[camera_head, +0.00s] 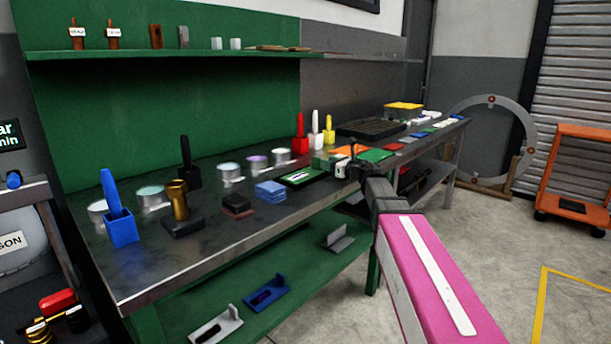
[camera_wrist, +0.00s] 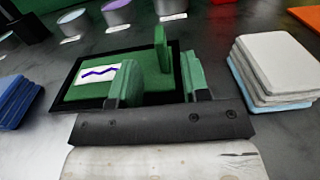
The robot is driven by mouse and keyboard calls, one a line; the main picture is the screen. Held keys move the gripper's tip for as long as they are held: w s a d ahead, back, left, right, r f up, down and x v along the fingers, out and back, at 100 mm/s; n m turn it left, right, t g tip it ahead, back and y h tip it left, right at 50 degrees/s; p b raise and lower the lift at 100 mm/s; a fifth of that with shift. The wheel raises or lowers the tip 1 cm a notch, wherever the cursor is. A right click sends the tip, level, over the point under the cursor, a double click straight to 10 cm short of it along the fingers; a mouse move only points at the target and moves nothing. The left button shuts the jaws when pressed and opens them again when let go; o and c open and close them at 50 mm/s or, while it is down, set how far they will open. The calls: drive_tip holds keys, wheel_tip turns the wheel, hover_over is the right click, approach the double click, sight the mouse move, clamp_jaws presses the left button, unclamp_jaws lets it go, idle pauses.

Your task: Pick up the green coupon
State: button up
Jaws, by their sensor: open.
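A green tray or pad with a black border and a white label with a blue zigzag lies on the bench in the wrist view (camera_wrist: 85,93) and the head view (camera_head: 302,178). A thin green plate (camera_wrist: 161,48), which looks like the green coupon, stands upright at its far right part. My gripper (camera_wrist: 158,82) is open, with greenish fingers spread low in the wrist view; the plate shows beyond the gap between them. I cannot tell its exact distance. In the head view my gripper (camera_head: 350,165) is over the bench's front edge, just right of the tray.
A blue stack (camera_head: 270,190) is left of the tray; a white and light-blue stack (camera_wrist: 268,72) is close at right. Lidded tins (camera_head: 257,165) line the back. A blue brush holder (camera_head: 120,228) and brass-coloured tool (camera_head: 178,205) stand farther left. Bare bench shows in front.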

sight(304, 169)
drive_tip(key=x, duration=0.5)
drive_tip(key=shift+r, duration=0.1)
clamp_jaws()
